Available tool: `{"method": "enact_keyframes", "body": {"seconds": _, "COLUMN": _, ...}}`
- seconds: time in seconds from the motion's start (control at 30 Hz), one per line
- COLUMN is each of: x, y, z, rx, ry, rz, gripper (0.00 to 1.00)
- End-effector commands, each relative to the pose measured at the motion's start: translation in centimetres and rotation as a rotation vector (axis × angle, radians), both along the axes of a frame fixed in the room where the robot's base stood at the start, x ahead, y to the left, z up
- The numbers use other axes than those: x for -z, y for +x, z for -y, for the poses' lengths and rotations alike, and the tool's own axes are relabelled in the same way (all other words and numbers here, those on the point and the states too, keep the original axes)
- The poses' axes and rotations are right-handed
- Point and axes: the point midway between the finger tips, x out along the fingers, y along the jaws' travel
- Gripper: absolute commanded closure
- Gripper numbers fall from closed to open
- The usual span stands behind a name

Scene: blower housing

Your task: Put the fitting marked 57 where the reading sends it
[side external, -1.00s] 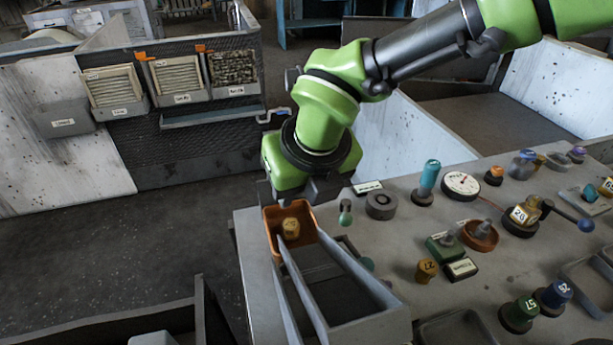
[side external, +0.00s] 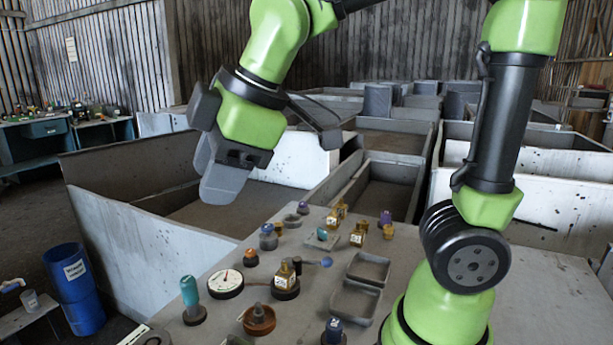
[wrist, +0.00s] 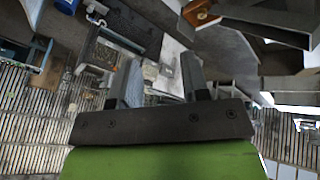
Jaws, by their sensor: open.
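The fitting marked 57 cannot be made out in the current views. A blue-topped fitting (side external: 334,330) with an unreadable white mark stands at the bench's near edge in the side view. The white gauge (side external: 226,283) with a red needle lies on the bench, its reading too small to tell. Right of it, a brass fitting (side external: 285,274) with a pale label sits on a dark round base. My gripper (side external: 222,182) is raised in the air beyond the gauge, away from these fittings. In the wrist view its two fingers (wrist: 160,82) stand apart with nothing between them.
A teal-topped post (side external: 190,292) and a copper-coloured dish (side external: 258,319) stand near the gauge. Two shallow grey trays (side external: 355,302) lie to the right. Several small fittings stand farther back. A labelled blue barrel (side external: 72,290) is on the floor at left. Large grey bins lie behind.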

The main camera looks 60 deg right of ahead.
Motion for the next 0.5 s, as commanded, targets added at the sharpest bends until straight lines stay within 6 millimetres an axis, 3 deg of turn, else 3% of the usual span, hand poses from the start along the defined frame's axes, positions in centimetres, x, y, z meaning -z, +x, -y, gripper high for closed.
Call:
{"method": "enact_keyframes", "body": {"seconds": 0.1, "x": -0.8, "y": -4.3, "z": 2.7, "rx": 0.416, "ry": 0.245, "rz": -0.013, "gripper": 0.58}}
{"method": "enact_keyframes", "body": {"seconds": 0.2, "x": -0.5, "y": -7.2, "z": 3.9, "rx": 0.704, "ry": 0.430, "rz": -0.031, "gripper": 0.58}}
{"method": "enact_keyframes", "body": {"seconds": 0.33, "x": 0.2, "y": -9.7, "z": 4.5, "rx": 0.954, "ry": 0.602, "rz": -0.051, "gripper": 0.58}}
{"method": "enact_keyframes", "body": {"seconds": 0.5, "x": 0.7, "y": -10.8, "z": 4.6, "rx": 1.081, "ry": 0.695, "rz": -0.064, "gripper": 0.58}}
